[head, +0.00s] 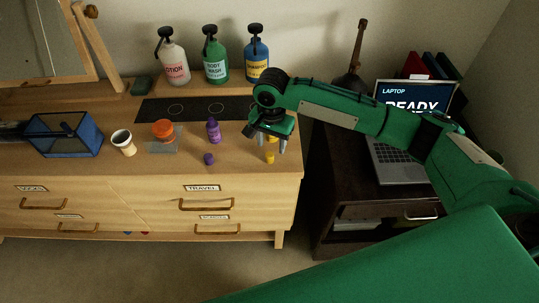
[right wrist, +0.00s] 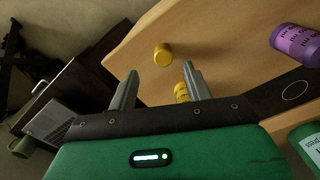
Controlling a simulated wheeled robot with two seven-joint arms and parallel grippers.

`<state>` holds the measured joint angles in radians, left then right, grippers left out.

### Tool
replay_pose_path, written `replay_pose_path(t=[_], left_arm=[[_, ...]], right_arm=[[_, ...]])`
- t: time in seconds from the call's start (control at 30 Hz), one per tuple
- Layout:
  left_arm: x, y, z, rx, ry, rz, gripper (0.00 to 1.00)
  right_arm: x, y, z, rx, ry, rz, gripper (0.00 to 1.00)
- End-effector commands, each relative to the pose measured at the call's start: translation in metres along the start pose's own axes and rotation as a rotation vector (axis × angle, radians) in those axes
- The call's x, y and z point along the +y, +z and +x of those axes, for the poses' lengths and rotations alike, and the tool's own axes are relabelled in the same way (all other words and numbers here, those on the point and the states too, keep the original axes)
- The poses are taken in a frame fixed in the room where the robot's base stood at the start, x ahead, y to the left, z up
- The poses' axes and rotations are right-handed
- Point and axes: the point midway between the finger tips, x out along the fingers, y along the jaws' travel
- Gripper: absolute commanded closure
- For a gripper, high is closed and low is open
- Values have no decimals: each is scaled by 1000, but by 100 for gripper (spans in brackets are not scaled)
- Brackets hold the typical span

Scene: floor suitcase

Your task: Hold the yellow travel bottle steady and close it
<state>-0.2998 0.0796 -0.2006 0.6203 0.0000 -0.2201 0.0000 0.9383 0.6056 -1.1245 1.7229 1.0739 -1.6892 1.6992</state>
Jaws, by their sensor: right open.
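The yellow travel bottle (right wrist: 181,93) is mostly hidden behind one finger of my right gripper in the right wrist view. In the head view only a bit of yellow shows behind that gripper. A small yellow cap (head: 270,158) lies apart from the bottle near the dresser's front edge. The cap also shows in the right wrist view (right wrist: 163,54), beyond the fingertips. My right gripper (head: 269,148) is open and points down over the dresser's right end; it also shows in the right wrist view (right wrist: 160,74) with nothing clasped.
A purple bottle (head: 213,133) and purple cap (head: 209,159) are left of my right gripper. An orange jar (head: 163,129), cream cup (head: 123,142) and blue mesh bin (head: 67,137) stand further left. Pump bottles stand behind. A laptop (head: 400,165) sits on the lower dark cabinet at right.

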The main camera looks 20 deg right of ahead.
Motion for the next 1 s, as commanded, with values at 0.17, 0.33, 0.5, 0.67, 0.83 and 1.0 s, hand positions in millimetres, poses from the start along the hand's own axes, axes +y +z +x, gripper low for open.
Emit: replay_pose_path(t=[0.17, 0.33, 0.5, 0.67, 0.83, 1.0], left_arm=[[0, 0, 0, 0, 0, 0, 64], [0, 0, 0, 0, 0, 0, 64], [0, -1, -8, 0, 0, 0, 64], [-1, -1, -14, 0, 0, 0, 64], [-1, -1, -15, 0, -1, 0, 64], [-1, -1, -14, 0, -1, -1, 64]], right_arm=[[0, 0, 3, 0, -1, 0, 50], [0, 0, 3, 0, -1, 0, 50], [-2, 1, 18, -1, 3, 0, 50], [-5, 1, 43, 0, 2, 0, 50], [-5, 1, 54, 1, -1, -1, 50], [-5, 1, 55, 1, -1, -1, 50]])
